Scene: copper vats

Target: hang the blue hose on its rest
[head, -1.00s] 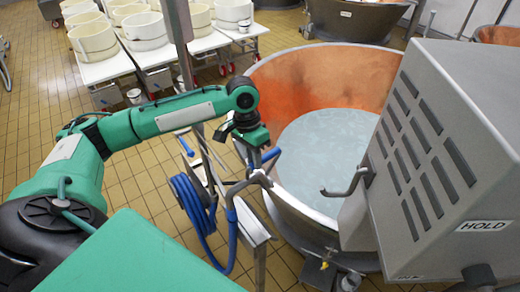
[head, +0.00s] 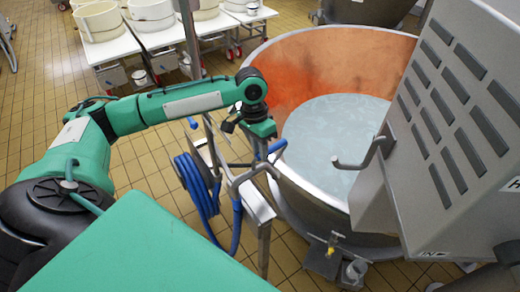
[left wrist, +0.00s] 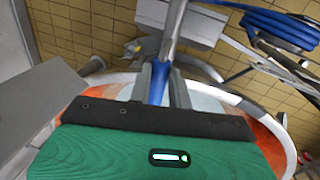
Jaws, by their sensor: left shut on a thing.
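The blue hose (head: 237,225) hangs in coils beside a metal stand and runs up to a grey metal pipe (head: 240,178) near the vat's rim. My left gripper (head: 264,143) is shut on a blue grip piece at this pipe, beside the near left rim of the copper vat. In the left wrist view the blue piece (left wrist: 158,84) sits between the two fingers, with grey pipe beyond it; the coils (left wrist: 275,25) show at upper right. A grey hook (head: 372,152) sticks out from the grey cabinet; I cannot tell whether it is the rest. My right gripper is out of view.
The copper vat (head: 310,58) holds pale liquid (head: 335,130). The slatted grey cabinet (head: 455,120) stands over its right side. White tables (head: 155,42) with tubs stand at the back left. Tiled floor (head: 150,180) is open on the left.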

